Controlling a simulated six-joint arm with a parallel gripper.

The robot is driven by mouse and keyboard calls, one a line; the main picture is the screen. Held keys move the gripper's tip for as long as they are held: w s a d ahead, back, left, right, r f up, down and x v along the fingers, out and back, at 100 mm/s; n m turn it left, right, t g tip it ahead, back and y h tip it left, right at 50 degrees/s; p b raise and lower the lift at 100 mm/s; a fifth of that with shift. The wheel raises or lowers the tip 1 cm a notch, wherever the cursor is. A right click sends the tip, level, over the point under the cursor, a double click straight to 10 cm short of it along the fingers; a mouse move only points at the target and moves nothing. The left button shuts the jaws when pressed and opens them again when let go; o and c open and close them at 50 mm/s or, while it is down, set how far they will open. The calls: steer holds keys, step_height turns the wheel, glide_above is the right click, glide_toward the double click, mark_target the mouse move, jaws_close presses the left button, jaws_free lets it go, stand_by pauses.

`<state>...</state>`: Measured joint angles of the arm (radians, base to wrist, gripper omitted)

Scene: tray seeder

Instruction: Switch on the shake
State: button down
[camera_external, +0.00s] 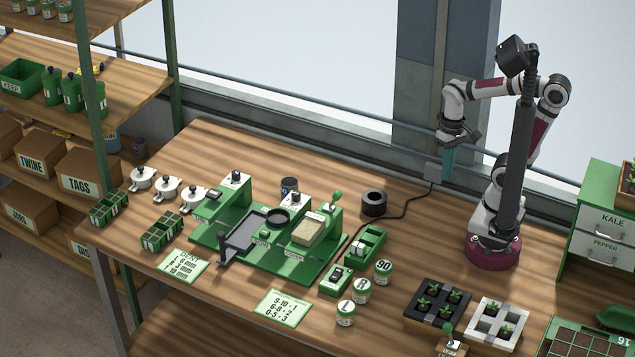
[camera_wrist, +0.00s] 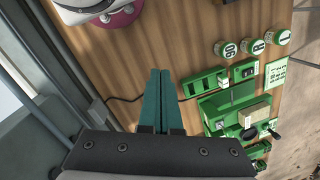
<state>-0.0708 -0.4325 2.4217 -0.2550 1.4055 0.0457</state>
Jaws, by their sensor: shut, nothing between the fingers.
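My gripper (camera_external: 449,178) hangs above the back of the bench, pointing down, its teal fingers shut with nothing between them. It also shows in the wrist view (camera_wrist: 160,74). The green seeder (camera_external: 290,268) stands mid-bench, left of my gripper and well apart from it; part of it shows in the wrist view (camera_wrist: 214,105). A small green box with a dark rocker switch (camera_external: 336,279) sits at its front right; the switch also shows in the wrist view (camera_wrist: 247,72). I cannot read which control is the shake.
A green bin (camera_external: 366,247) and labelled round tins (camera_external: 383,271) stand beside the switch box. Seedling trays (camera_external: 438,302) are at front right. Bench below my gripper is mostly clear.

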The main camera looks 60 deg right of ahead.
steer(key=w+a+r+n+h, duration=0.1)
steer(key=w+a+r+n, duration=0.1)
steer(key=w+a, duration=0.6)
steer(key=n+h, duration=0.2)
steer(key=n, duration=0.1)
glide_above(339, 271)
steer(key=a, duration=0.2)
step_height(339, 271, down, 7)
steer(key=shift+a+f, duration=0.2)
steer(key=shift+f, duration=0.1)
steer(key=f, duration=0.4)
steer(key=d+f, duration=0.1)
steer(key=f, duration=0.4)
steer(key=d+f, duration=0.1)
steer(key=f, duration=0.3)
steer(key=shift+f, duration=0.35)
